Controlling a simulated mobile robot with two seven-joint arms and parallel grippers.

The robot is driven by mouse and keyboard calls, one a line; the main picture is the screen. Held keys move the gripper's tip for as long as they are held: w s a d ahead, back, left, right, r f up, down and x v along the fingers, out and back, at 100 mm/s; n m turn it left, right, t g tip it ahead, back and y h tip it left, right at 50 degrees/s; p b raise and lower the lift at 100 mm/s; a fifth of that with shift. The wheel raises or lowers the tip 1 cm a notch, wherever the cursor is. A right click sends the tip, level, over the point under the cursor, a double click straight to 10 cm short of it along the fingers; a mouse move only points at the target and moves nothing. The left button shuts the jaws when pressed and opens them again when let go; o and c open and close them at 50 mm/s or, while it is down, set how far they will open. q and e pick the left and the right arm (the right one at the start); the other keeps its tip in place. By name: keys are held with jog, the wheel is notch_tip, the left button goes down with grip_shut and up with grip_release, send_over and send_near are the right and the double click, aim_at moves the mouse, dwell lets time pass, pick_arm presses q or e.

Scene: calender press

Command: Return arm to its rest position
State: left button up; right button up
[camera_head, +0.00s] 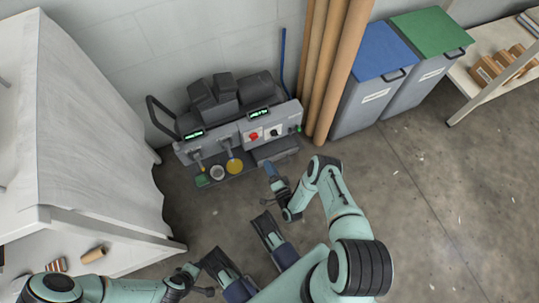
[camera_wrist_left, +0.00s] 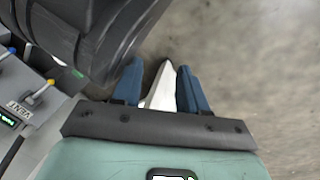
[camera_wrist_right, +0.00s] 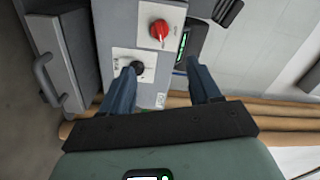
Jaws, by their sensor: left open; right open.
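The grey calender press (camera_head: 222,138) stands against the wall in the head view. Its panel carries a red knob (camera_wrist_right: 159,30) and a black knob (camera_wrist_right: 137,67), both in the right wrist view. My right gripper (camera_head: 270,168) is in front of the press's right part. In the right wrist view, its blue fingers (camera_wrist_right: 163,75) are apart with nothing held; the left finger overlaps the black knob's edge, and I cannot tell whether they touch. My left gripper (camera_wrist_left: 158,70) is open in the left wrist view, with a white pointed shape between its fingers. In the head view its fingers are unclear.
A white bench (camera_head: 75,130) stands at the left. Tall brown rolls (camera_head: 335,70) and blue-lidded (camera_head: 375,50) and green-lidded bins (camera_head: 430,32) stand right of the press. A black ribbed part (camera_wrist_left: 85,35) is close beside my left fingers.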

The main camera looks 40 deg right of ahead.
dwell(0.4)
jog(key=s+a+r+n+g+y+p, duration=0.3)
jog(key=a+r+n+g+y+p, duration=0.3)
jog(key=r+p, duration=0.45)
pick_arm(q)
jog(key=s+d+r+g+p, duration=0.1)
jog(key=r+p, duration=0.3)
jog(key=r, duration=0.4)
jog(key=s+d+r+g+h+p, duration=0.1)
jog(key=s+d+r+p, duration=0.2)
jog(key=r, duration=0.5)
jog(key=s+d+r+m+p, duration=0.1)
jog(key=s+d+r+p, duration=0.1)
jog(key=r+p, duration=0.3)
notch_tip(320, 180, up, 4)
jog(key=shift+s+f+g+h, duration=0.2)
jog(key=shift+g+h, duration=0.1)
jog(key=shift+g, duration=0.1)
pick_arm(e)
jog(key=s+a+r+n+g, duration=0.3)
jog(key=s+r+g, duration=0.3)
jog(key=s+r, duration=0.4)
jog(key=s+a+r+n+g+y, duration=0.1)
jog(key=s+a+r+n+g, duration=0.2)
jog(key=s+r, duration=0.7)
jog(key=a+g, duration=0.2)
jog(key=g, duration=0.1)
jog(key=shift+a+r+n+g+y, duration=0.2)
jog(key=shift+a+n+g+y, duration=0.1)
jog(key=shift+n, duration=0.1)
